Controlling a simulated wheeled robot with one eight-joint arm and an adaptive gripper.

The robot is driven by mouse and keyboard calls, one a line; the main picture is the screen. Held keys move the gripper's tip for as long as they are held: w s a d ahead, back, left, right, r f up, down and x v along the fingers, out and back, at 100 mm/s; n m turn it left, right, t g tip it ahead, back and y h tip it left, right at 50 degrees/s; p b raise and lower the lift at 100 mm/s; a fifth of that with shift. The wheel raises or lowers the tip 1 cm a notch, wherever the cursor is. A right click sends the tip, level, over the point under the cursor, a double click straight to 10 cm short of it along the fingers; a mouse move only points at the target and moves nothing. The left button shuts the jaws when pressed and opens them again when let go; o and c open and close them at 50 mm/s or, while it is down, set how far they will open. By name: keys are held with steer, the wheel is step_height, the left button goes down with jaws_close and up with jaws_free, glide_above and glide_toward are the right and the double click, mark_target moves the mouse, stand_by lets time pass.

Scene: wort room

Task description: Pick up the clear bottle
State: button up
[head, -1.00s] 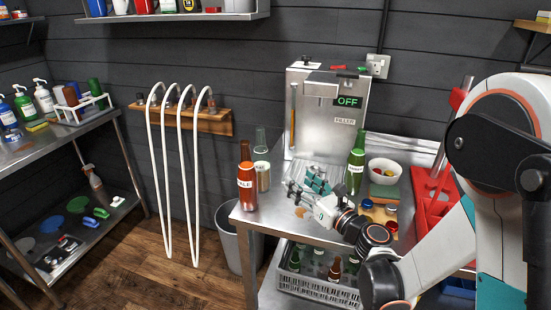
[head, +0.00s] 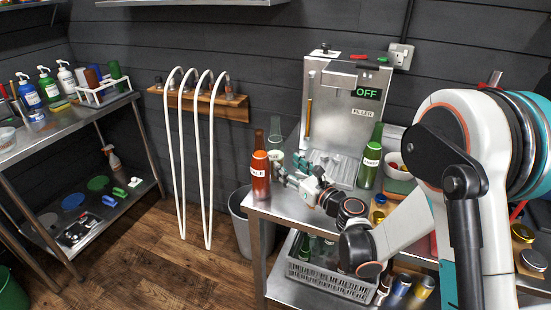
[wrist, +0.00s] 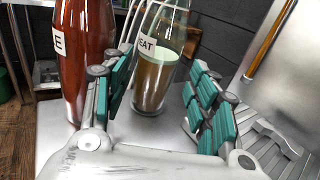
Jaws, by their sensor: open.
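The clear bottle (wrist: 158,75) stands upright on the steel table in the wrist view. It has a pale label ending in "EAT" and brownish liquid low inside. In the head view the clear bottle (head: 276,156) stands partly behind a red-brown bottle (head: 260,172). My gripper (wrist: 163,90) is open and empty, with teal finger pads on either side of the clear bottle's outline. The bottle looks a little beyond the fingertips; I cannot tell the exact gap. In the head view my gripper (head: 284,177) is low over the table, just right of the red-brown bottle.
The red-brown bottle (wrist: 82,55) stands close beside my left finger in the wrist view. The steel filler (head: 345,110) is behind and right, with a green bottle (head: 369,165) in front. A grey bin (head: 240,212) is left of the table. A crate (head: 330,279) sits below.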

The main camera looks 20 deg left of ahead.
mark_target(281, 160)
steer(key=b+x, duration=0.1)
steer(key=x, duration=0.3)
steer(key=shift+w+a, duration=0.1)
steer(key=shift+a, duration=0.25)
steer(key=c, duration=1.1)
steer(key=shift+o, duration=0.2)
steer(key=shift+r, duration=0.1)
